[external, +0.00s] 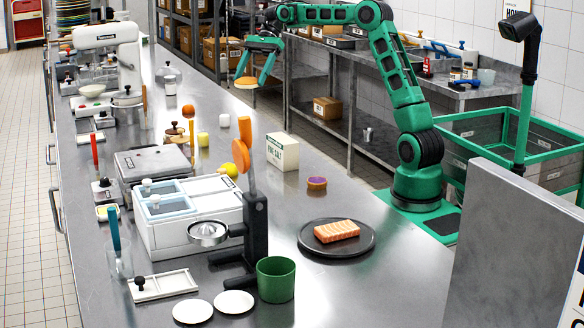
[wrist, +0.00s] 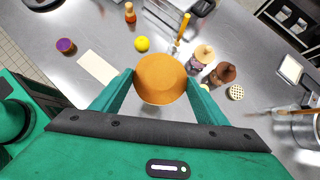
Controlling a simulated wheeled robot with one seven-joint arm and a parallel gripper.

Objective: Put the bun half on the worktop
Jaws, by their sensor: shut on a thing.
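The bun half (external: 246,82) is a round, orange-brown piece held between the fingertips of my gripper (external: 253,77). It hangs in the air at the top centre of the external view, apart from any surface. In the wrist view the bun half (wrist: 160,78) shows large between my two green fingers, its domed side facing the camera. The grey metal worktop (external: 405,265) runs the length of the external view. It also shows below the bun in the wrist view (wrist: 205,40).
A dark plate (external: 306,245) with a salmon piece (external: 337,231) sits near the front. A salt box (external: 282,151), a purple-topped round item (external: 317,183) and a yellow ball (external: 229,170) stand around the middle. Machines crowd the left side.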

